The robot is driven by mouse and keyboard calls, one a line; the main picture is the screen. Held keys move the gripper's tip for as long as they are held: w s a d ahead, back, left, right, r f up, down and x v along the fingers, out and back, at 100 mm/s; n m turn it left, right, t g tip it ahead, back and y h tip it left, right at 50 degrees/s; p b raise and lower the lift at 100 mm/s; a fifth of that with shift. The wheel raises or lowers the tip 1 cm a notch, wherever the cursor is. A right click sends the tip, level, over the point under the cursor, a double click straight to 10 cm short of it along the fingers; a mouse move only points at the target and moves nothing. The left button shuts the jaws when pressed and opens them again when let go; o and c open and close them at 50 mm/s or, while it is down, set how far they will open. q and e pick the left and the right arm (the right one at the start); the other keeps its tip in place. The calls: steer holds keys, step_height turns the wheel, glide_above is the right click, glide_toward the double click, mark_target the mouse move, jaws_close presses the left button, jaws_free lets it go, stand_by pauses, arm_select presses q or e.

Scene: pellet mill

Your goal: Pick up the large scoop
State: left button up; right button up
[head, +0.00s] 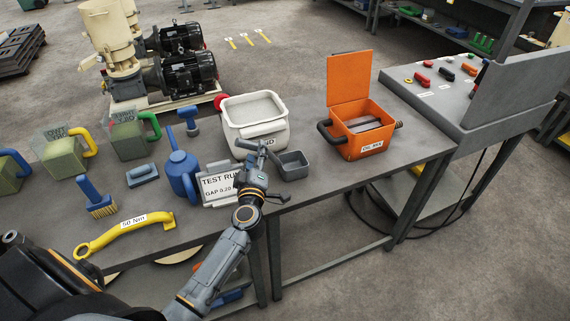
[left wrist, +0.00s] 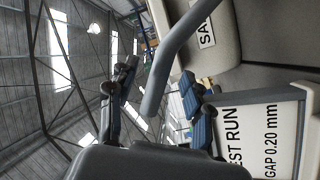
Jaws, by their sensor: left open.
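The large scoop (head: 293,166) is dark grey with a square bowl, at the table's front edge, just right of my left gripper. Its grey handle (left wrist: 181,52) shows in the left wrist view, its end between the two fingers as seen there. My left gripper (head: 256,158) is open at the front edge, in front of the white bin; it also shows in the left wrist view (left wrist: 155,105). I cannot tell whether a finger touches the handle. My right gripper is not in view.
A white bin (head: 237,109) of pale material stands behind the scoop. An orange open-lidded box (head: 352,136) is to the right. A TEST RUN sign (head: 215,186) and blue oil can (head: 180,177) are left. A yellow wrench (head: 115,232) lies near the front edge.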

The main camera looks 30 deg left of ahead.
mark_target(257, 148)
arm_select(q)
steer(key=x, duration=0.3)
steer(key=shift+w+a+f, duration=0.1)
steer(key=shift+w+f, duration=0.1)
steer(key=shift+w, duration=0.15)
steer(key=shift+s+r, duration=0.1)
steer(key=shift+s, duration=0.05)
steer(key=shift+c, duration=0.2)
jaws_close()
